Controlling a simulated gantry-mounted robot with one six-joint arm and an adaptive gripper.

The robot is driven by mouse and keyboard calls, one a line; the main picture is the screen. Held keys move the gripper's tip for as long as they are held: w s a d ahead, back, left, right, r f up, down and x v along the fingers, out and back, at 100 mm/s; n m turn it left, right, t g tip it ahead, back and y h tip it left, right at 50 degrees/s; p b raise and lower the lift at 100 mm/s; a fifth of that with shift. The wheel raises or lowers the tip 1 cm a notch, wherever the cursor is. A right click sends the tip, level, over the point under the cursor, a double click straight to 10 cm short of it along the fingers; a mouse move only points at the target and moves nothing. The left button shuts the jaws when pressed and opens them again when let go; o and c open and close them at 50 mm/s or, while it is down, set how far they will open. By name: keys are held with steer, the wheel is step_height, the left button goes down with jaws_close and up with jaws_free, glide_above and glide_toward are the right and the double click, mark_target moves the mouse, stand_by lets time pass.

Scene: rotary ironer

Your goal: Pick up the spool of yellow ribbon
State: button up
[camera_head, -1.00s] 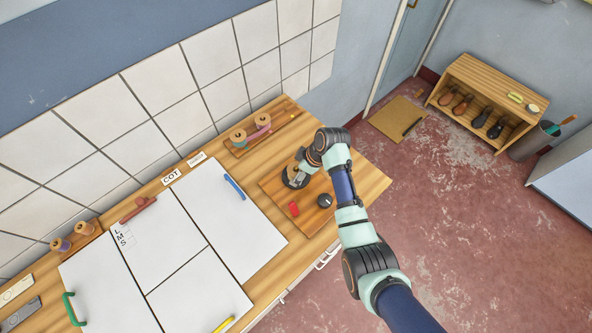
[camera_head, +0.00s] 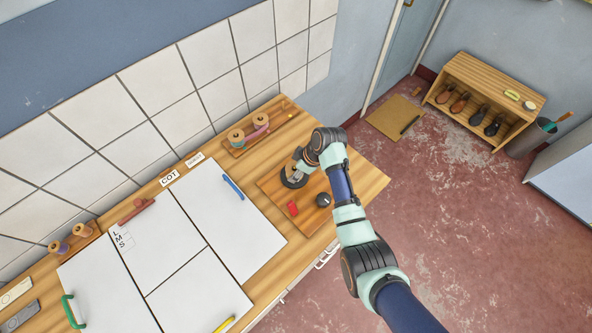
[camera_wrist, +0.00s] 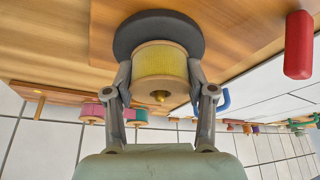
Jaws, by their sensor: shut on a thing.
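The spool of yellow ribbon (camera_wrist: 160,67) sits between the two fingers of my gripper (camera_wrist: 160,84) in the wrist view. The fingers press on its sides, shut on it. It has pale wooden ends and a small brass-coloured knob facing the camera. Its far end is at a round dark base (camera_wrist: 133,33). That base (camera_head: 293,181) stands on the wooden board in the head view, where my gripper (camera_head: 301,166) hides most of the spool. I cannot tell whether the spool is clear of the base.
The wooden board (camera_head: 275,196) also holds a red block (camera_head: 292,208) and a dark round knob (camera_head: 323,200). Other spools stand on a rack (camera_head: 275,126) by the tiled wall. White panels (camera_head: 222,220) with a blue handle (camera_head: 233,187) lie to the left.

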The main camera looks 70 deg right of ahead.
step_height(320, 180, up, 20)
steer(key=p, duration=0.1)
steer(key=shift+f, duration=0.15)
